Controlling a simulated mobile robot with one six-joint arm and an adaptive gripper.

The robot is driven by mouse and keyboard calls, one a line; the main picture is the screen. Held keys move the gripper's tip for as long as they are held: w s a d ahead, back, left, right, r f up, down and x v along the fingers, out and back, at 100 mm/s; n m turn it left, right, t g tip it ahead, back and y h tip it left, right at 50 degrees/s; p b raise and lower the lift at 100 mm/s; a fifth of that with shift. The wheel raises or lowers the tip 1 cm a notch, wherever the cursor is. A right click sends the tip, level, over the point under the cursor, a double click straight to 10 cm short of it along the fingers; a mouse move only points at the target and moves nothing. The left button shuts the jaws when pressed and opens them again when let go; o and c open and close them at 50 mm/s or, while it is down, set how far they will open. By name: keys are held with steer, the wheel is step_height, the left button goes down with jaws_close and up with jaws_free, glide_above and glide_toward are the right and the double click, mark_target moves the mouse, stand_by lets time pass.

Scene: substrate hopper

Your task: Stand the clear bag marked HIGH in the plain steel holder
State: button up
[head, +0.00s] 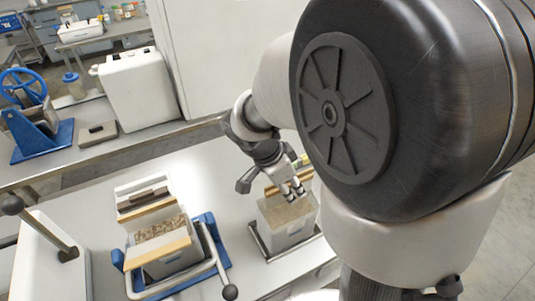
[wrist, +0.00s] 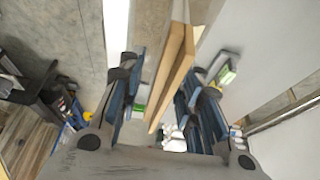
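A clear, box-shaped bag (head: 286,222) stands upright in the plain steel holder (head: 262,248), right of centre in the head view. Its marking cannot be read. A wooden bar (head: 272,194) runs along its top, and two wooden strips show in the wrist view (wrist: 174,72). My gripper (head: 291,190) is at the bag's top, with its fingers on either side of the wood. In the wrist view my gripper (wrist: 165,95) has its fingers spread, with gaps visible beside the strips. Whether a finger touches the wood cannot be told.
A blue-framed holder (head: 210,225) with a wood-topped bag of brown bits (head: 160,230) stands to the left. A white box with a lever (head: 45,258) is at lower left. A blue press (head: 40,135) and white machine (head: 138,90) stand behind. Bench lies clear between the holders.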

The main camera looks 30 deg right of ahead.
steer(key=shift+s, duration=0.1)
steer(key=v, duration=1)
steer(key=shift+a+r, duration=0.15)
steer(key=shift+r, duration=0.25)
steer(key=shift+s+a+r, duration=0.1)
steer(key=shift+a+r, duration=0.1)
steer(key=shift+r, duration=0.35)
steer(key=s+a+n+t+y, duration=0.2)
steer(key=s+a+n, duration=0.1)
steer(key=s+n, duration=0.3)
steer(key=s+a+n+t+y, duration=0.2)
steer(key=s+n, duration=0.5)
steer(key=n, duration=0.4)
steer(key=shift+a+f+n+t+y, duration=0.2)
steer(key=shift+a+n+t+y, duration=0.1)
steer(key=shift+a+t, duration=0.15)
steer(key=shift+a, duration=0.1)
